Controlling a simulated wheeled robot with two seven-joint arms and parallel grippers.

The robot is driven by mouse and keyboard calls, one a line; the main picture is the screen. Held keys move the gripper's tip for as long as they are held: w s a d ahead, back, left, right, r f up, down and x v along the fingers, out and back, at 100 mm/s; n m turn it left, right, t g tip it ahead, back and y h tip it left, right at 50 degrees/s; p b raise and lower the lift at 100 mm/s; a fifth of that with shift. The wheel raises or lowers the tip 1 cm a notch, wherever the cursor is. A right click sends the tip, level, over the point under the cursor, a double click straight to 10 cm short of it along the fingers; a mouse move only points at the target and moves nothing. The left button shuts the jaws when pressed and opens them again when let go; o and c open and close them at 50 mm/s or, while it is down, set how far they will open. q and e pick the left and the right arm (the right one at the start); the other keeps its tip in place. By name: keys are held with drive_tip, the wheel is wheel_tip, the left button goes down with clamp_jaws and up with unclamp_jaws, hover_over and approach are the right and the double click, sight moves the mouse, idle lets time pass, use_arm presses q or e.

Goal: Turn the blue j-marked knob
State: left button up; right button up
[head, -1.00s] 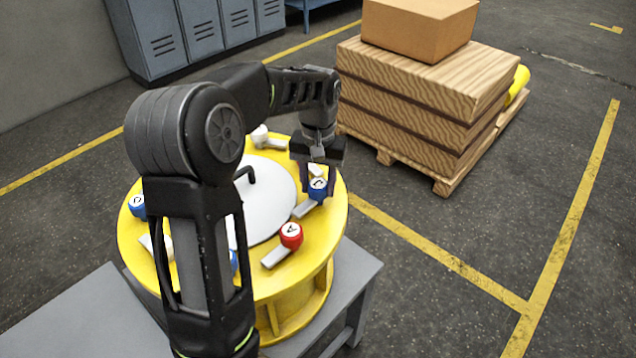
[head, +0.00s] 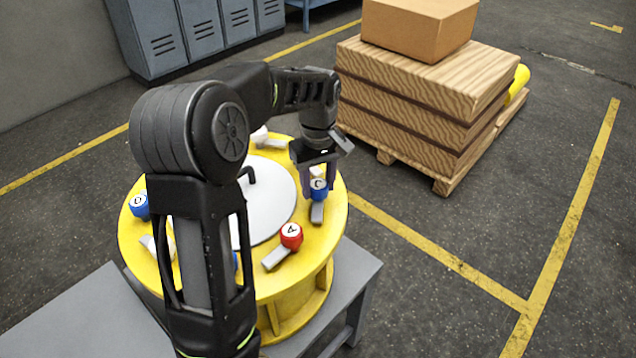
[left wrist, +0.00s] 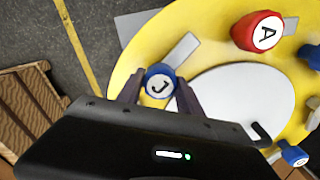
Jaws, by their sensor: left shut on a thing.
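The blue j-marked knob (head: 318,188) sits on the right side of the round yellow drum (head: 331,222), with a grey lever below it. In the left wrist view the knob (left wrist: 159,82) shows its J between my fingers, and its grey lever (left wrist: 181,52) points up and right. My left gripper (head: 319,186) reaches down over the knob and is shut on it. In the left wrist view the left gripper's fingers (left wrist: 157,92) flank the knob on both sides. My right gripper is in neither view.
A red A-marked knob (head: 291,235) sits close by on the drum. A blue knob (head: 139,205) is at the drum's left. A light grey lid with a black handle (head: 270,205) fills the middle. Wooden boards (head: 420,90) on a pallet stand behind.

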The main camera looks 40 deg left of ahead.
sight(318, 183)
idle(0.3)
use_arm(q)
drive_tip(key=o, duration=1.4)
drive_tip(key=shift+c, duration=0.2)
drive_tip(key=shift+r+b, duration=0.45)
drive_tip(key=shift+r, duration=3.45)
